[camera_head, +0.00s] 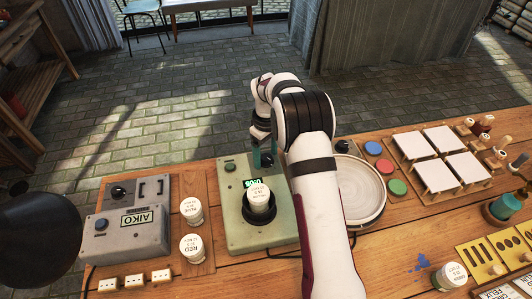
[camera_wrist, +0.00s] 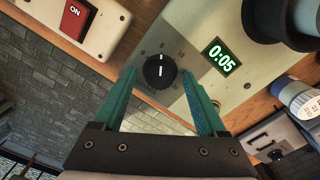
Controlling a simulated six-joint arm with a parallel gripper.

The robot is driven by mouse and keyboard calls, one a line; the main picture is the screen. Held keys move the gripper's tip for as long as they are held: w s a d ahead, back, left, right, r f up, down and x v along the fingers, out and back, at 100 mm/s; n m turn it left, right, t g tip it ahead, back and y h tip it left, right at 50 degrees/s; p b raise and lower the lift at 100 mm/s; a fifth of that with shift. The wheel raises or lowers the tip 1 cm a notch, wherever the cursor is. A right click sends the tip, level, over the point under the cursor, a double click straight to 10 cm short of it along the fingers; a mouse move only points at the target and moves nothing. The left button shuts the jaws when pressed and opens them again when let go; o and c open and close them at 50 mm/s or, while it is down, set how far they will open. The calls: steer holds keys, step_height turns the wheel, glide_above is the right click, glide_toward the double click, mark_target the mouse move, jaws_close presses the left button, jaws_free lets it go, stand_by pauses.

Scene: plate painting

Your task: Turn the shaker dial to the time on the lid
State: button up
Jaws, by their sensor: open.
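The green shaker (camera_head: 232,222) stands on the table with a white-lidded jar (camera_head: 259,196) in its black holder. The print on the lid is too small to read. My gripper (camera_wrist: 159,77) is open and empty, with one teal finger on each side of the dial. Contact with the dial cannot be told. In the head view my gripper (camera_head: 264,157) is at the shaker's far edge, partly hidden by my arm.
Jars with white lids (camera_head: 191,210) stand left of the shaker, beside a grey labelled machine (camera_head: 126,232). A round plate (camera_head: 352,190) and coloured discs (camera_head: 385,166) lie to the right. A red ON switch (camera_wrist: 75,18) shows in the wrist view.

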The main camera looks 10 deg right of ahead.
steer(key=shift+c, duration=0.2)
jaws_close()
steer(key=shift+m, duration=0.3)
steer(key=m, duration=1.2)
steer(key=shift+m, duration=2.5)
